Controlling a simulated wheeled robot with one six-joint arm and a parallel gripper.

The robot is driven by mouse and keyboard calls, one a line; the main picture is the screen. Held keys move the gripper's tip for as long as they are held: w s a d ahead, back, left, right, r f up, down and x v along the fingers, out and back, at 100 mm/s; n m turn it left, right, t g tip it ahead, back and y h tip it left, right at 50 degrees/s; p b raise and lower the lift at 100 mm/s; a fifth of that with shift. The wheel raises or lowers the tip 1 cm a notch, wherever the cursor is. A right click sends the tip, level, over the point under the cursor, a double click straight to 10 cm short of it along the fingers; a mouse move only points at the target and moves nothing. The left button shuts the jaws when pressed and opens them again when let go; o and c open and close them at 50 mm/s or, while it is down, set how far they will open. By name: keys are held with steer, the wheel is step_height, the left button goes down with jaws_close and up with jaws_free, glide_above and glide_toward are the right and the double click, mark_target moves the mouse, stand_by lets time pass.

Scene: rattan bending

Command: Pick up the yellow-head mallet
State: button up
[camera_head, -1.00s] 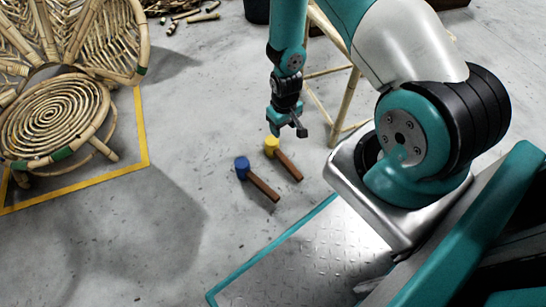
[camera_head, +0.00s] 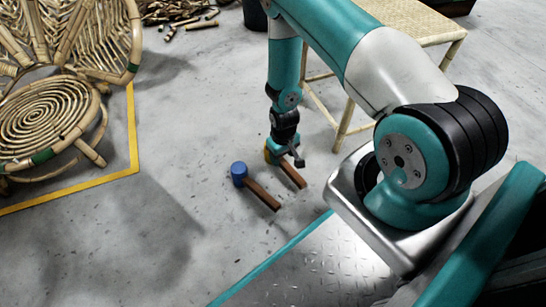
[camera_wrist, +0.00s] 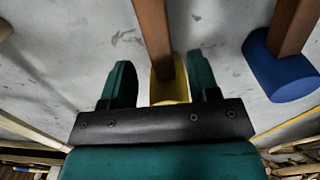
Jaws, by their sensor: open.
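The yellow-head mallet lies on the floor, its brown handle (camera_head: 292,176) pointing down-right in the head view. Its yellow head (camera_wrist: 169,90) shows between the two teal fingers of my gripper (camera_wrist: 160,62) in the wrist view. The head sits close to the right finger, with a wider gap at the left finger. In the head view my gripper (camera_head: 282,154) is low over the head and hides most of it. My gripper is open. Whether a finger touches the head I cannot tell.
A blue-head mallet (camera_head: 239,174) lies just left of the yellow one and shows right in the wrist view (camera_wrist: 284,72). A rattan chair (camera_head: 45,115) stands left inside a yellow floor line. A rattan table (camera_head: 420,25) stands behind my arm. The floor front left is clear.

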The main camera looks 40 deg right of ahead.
mark_target(282, 160)
step_height(282, 160, down, 4)
steer(key=shift+a+r+b, duration=0.1)
steer(key=shift+r+b, duration=0.05)
steer(key=shift+b, duration=1)
steer(key=shift+r, duration=0.1)
jaws_close()
steer(key=shift+r, duration=0.1)
